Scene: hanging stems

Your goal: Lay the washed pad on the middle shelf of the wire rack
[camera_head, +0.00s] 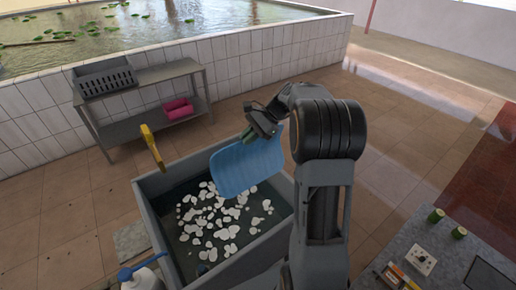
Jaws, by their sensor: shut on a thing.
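A blue, faintly ribbed pad (247,166) hangs tilted below my gripper (256,131), over the grey tub. My gripper is shut on the pad's upper edge. A small green part shows beside the fingers, and I cannot tell what it is. The fingertips are partly hidden by the gripper's own dark body. No wire rack with a middle shelf can be made out. A grey two-level stand (160,75) is at the back left against the tiled wall.
The grey tub (160,207) holds dark water with white patches. A yellow upright thing (152,147) is at its back-left edge. A grey crate (105,80) and pink roll (178,108) are on the stand. A dark counter (420,232) with small items is lower right. Open tiled floor lies right.

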